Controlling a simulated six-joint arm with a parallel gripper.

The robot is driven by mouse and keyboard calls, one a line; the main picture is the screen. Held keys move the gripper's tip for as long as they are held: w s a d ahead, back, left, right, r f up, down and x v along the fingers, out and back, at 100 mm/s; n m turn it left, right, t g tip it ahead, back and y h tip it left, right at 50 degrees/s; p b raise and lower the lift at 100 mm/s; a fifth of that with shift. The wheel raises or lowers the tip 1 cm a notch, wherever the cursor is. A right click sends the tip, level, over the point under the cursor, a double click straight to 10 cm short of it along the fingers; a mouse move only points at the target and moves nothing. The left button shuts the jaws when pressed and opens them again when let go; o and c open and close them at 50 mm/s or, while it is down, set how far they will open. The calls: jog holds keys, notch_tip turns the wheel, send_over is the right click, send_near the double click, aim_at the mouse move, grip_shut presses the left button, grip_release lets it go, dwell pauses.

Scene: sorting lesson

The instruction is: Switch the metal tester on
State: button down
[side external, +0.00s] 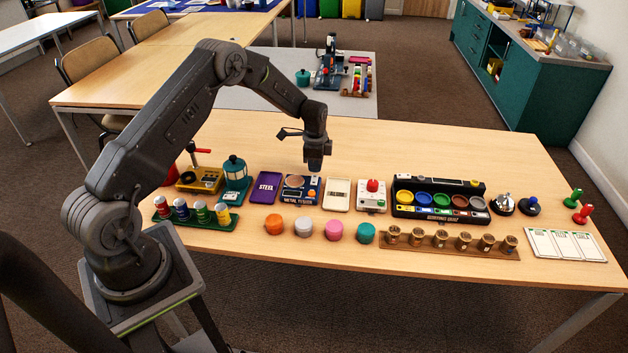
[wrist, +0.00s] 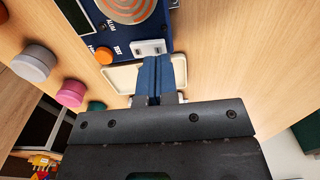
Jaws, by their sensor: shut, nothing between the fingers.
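The metal tester (side external: 301,199) is a dark blue box with a round copper-coloured plate, on the table near the middle of the row. In the wrist view the metal tester (wrist: 90,45) shows its coiled disc, an orange button (wrist: 104,55) marked TEST, and a small white switch (wrist: 148,47) at its edge. My gripper (side external: 315,168) is shut and empty, pointing down above the right part of the tester. In the wrist view its blue fingertips (wrist: 158,62) appear just beside the switch. I cannot tell whether they touch it, nor the switch's position.
A purple STEEL tray (side external: 265,188) stands left of the tester, and a cream tray (side external: 336,203) right of it. A box with a red knob (side external: 372,186) is further right. Several coloured pucks, such as a pink one (side external: 333,230), line the front.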

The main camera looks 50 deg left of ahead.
jog(key=shift+f, duration=1.25)
dwell(0.4)
jog(key=shift+r, duration=3.55)
jog(key=shift+r, duration=0.1)
notch_tip(320, 180, up, 11)
jog(key=n+t, duration=0.1)
jog(key=n, duration=0.1)
send_over(315, 176)
jog(key=s+d, duration=0.2)
jog(key=d, duration=0.3)
jog(key=s+d+r+n+t, duration=0.2)
jog(key=s+d+r, duration=0.65)
jog(key=r, duration=0.35)
jog(key=s+d+r+n+t, duration=0.1)
jog(key=s+d+n, duration=0.1)
jog(key=s, duration=0.8)
jog(key=s+d+r+n+t, duration=0.1)
jog(key=s+d+r+n, duration=0.1)
jog(key=s, duration=0.8)
jog(key=shift+s+d+r+n+t, duration=0.25)
jog(key=shift+s+d+n, duration=0.2)
jog(key=shift+d, duration=0.8)
